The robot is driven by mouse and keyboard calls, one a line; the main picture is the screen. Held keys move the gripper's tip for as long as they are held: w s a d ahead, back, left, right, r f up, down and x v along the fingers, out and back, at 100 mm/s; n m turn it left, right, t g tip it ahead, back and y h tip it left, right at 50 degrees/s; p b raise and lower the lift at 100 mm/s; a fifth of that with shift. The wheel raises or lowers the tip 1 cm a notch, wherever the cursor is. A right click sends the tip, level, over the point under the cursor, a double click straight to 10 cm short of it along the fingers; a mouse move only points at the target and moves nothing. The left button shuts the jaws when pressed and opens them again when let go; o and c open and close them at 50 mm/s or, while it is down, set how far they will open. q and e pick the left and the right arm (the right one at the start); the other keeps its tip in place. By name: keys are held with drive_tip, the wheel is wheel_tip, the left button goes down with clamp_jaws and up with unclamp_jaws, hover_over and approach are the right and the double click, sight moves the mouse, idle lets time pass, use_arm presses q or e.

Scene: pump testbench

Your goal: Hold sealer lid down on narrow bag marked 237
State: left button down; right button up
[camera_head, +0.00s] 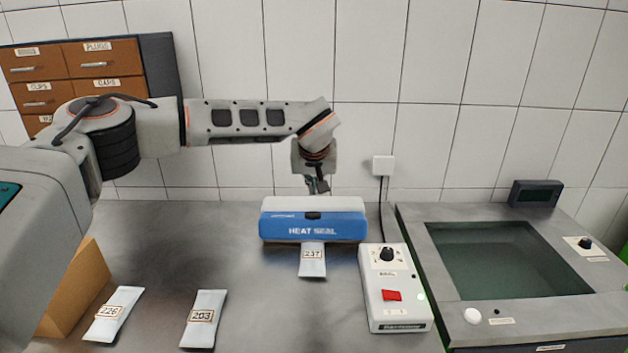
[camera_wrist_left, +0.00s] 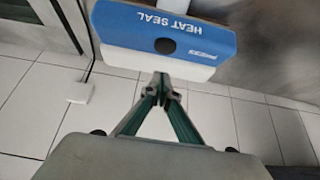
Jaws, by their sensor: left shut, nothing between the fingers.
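The blue and white heat sealer (camera_head: 313,222) stands on the steel bench near the wall, its lid reading HEAT SEAL. The narrow bag marked 237 (camera_head: 312,262) sticks out from under the front of the sealer; its far end is hidden. My left gripper (camera_head: 317,187) is shut and empty, pointing down just behind and above the sealer's rear edge. In the left wrist view the shut fingertips (camera_wrist_left: 163,80) are close to the white rear part of the sealer lid (camera_wrist_left: 165,32); I cannot tell whether they touch. My right gripper is not in view.
Bags marked 226 (camera_head: 113,314) and 203 (camera_head: 203,318) lie at the front left. A control box (camera_head: 395,290) with a red switch stands right of the sealer, cabled to the wall. A water tank (camera_head: 410,235) is farther right. Drawers (camera_head: 70,75) stand at the back left.

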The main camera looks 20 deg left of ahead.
use_arm(q)
hover_over(314, 213)
drive_tip(key=s, duration=0.2)
drive_tip(key=f, duration=0.5)
drive_tip(key=shift+w+d+f, duration=0.1)
drive_tip(key=shift+d+f, duration=0.1)
drive_tip(key=shift+d, duration=0.1)
drive_tip(key=shift+f, duration=0.85)
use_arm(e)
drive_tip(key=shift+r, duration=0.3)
use_arm(q)
drive_tip(key=shift+s+p, duration=0.2)
drive_tip(key=shift+p, duration=0.15)
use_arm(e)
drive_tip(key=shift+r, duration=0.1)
